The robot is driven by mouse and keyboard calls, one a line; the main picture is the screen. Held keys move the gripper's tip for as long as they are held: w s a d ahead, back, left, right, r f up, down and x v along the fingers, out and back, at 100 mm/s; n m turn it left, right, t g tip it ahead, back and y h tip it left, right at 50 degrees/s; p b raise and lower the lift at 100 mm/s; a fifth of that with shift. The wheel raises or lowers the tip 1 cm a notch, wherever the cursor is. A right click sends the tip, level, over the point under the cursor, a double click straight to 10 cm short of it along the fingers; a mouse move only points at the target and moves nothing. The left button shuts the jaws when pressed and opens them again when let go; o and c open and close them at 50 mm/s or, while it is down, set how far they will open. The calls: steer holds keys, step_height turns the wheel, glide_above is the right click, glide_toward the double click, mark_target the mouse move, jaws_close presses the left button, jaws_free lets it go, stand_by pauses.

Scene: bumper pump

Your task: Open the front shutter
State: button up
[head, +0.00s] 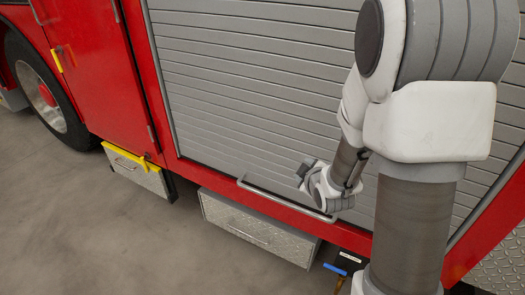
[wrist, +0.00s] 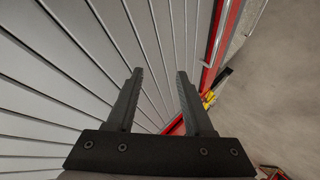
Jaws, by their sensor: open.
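The front shutter (head: 260,85) is a grey slatted roller door, down in its red frame on the truck's side. A thin grey bar handle (head: 272,197) runs along its bottom edge. In the wrist view, the shutter slats (wrist: 75,60) fill the left, and a thin grey bar (wrist: 217,38), apparently the handle, runs near the red frame. My gripper (wrist: 158,75) is open, with nothing visible between its two dark fingers. In the head view, my wrist is low in front of the shutter by the handle's right part; my fingers cannot be made out there, and contact cannot be told.
Below the shutter is a red sill with a metal tread-plate box (head: 255,232). A smaller box (head: 137,172) with a yellow bar is to the left, beside a red door (head: 90,70) and wheel (head: 45,95). A blue-handled valve (head: 335,269) sits low. The concrete floor (head: 85,235) in front is clear.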

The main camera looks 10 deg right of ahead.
step_height(320, 180, down, 13)
steer(key=n+t+y+b, duration=0.1)
steer(key=n+t+b, duration=0.1)
steer(key=n+b, duration=0.2)
steer(key=n+t+y+b, duration=0.2)
steer(key=n+b, duration=0.2)
glide_toward(279, 200)
steer(key=x, duration=0.3)
steer(key=b+x, duration=0.1)
steer(key=x, duration=0.3)
steer(key=b+x, duration=0.1)
steer(key=x, duration=0.2)
steer(key=shift+w+f, duration=0.1)
steer(key=shift+f, duration=0.35)
jaws_close()
stand_by(0.4)
